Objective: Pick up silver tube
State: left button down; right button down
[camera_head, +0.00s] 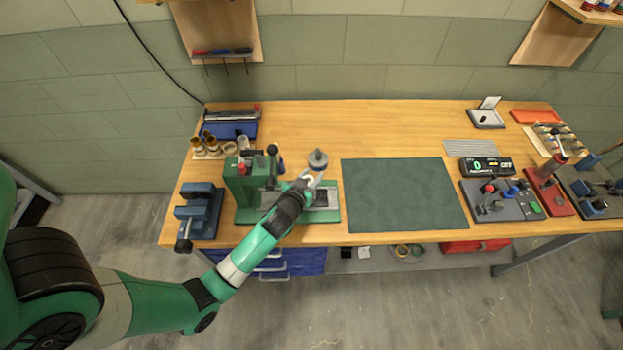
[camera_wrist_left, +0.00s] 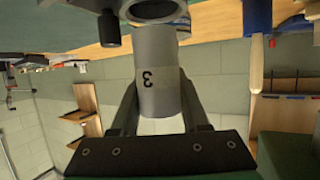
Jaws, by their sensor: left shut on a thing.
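The silver tube (camera_wrist_left: 158,75) fills the middle of the left wrist view and bears a black "3" on a pale band. My left gripper (camera_wrist_left: 158,115) is shut on it, with one dark finger on each side. In the head view my left gripper (camera_head: 310,178) is over the right part of the green press-like fixture (camera_head: 245,185). A grey round piece (camera_head: 318,160) shows just beyond its fingertips; I cannot tell whether it belongs to the tube. The tube is mostly hidden by the gripper in the head view. My right gripper is not in view.
A wooden rack (camera_head: 208,153) with brass cups stands behind the fixture, beside a blue bin (camera_head: 240,130). A blue vise (camera_head: 198,210) is at the left. The dark green mat (camera_head: 403,195) is bare. A grey control panel (camera_head: 500,205) stands at the right.

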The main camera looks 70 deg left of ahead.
pick_arm(q)
jog(key=s+d+r, duration=0.1)
jog(key=r, duration=0.1)
jog(key=s+d+r+p, duration=0.1)
jog(key=r, duration=0.1)
jog(key=s+d+r+p, duration=0.1)
jog(key=r, duration=0.1)
jog(key=shift+s+d, duration=0.1)
jog(key=shift+d, duration=0.1)
jog(key=p+v, duration=0.2)
jog(key=v, duration=0.8)
jog(key=shift+d+p, duration=0.25)
jog(key=shift+p, duration=0.15)
